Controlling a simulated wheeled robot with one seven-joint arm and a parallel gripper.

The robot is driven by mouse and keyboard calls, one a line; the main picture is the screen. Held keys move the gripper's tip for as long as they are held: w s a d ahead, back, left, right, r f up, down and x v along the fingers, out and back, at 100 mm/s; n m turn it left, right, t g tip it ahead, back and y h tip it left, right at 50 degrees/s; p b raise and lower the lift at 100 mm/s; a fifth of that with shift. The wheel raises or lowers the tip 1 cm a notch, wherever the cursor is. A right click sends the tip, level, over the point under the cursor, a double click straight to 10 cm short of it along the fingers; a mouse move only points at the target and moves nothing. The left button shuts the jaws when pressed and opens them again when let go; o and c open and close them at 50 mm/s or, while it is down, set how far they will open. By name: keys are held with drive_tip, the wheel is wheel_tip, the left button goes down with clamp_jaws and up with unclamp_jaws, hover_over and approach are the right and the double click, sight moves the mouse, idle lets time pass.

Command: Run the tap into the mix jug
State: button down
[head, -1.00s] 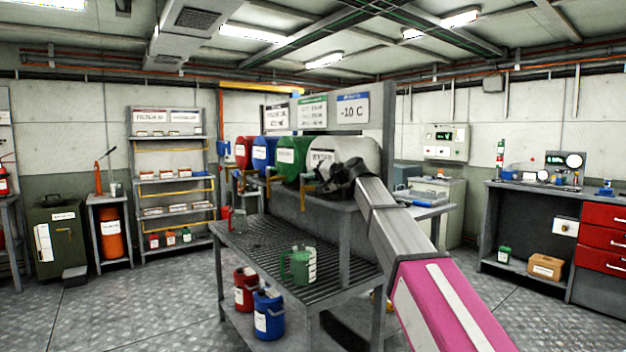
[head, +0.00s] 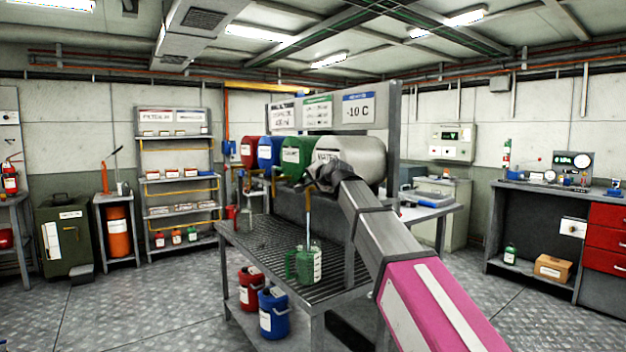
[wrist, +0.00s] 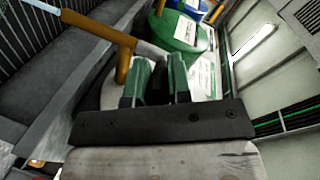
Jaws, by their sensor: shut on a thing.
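The mix jug (head: 304,264) is a green-handled, see-through jug with pale markings, upright on the slatted bench below the taps. The pale tank labelled WATER (head: 372,157) lies on the rack above it. Its orange-brown tap spout (wrist: 125,58) shows in the wrist view, left of the fingers. A thin vertical stream (head: 309,225) runs down from this tap to the jug's mouth. My gripper (head: 318,180) is at the tap; in the wrist view its fingers (wrist: 158,82) are shut on what seems to be the tap lever, mostly hidden between them. The level in the jug is unclear.
Green (head: 297,152), blue (head: 268,152) and red (head: 249,152) drums line the rack to the left. Red (head: 250,287) and blue (head: 273,312) canisters stand on the lower shelf. A small red jug (head: 232,213) is at the bench's far end. Floor at left is open.

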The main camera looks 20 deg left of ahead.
idle(0.3)
drive_tip(key=c, duration=1.1)
unclamp_jaws()
drive_tip(key=shift+o, duration=0.2)
drive_tip(key=v, duration=1.1)
drive_tip(key=shift+a, duration=0.1)
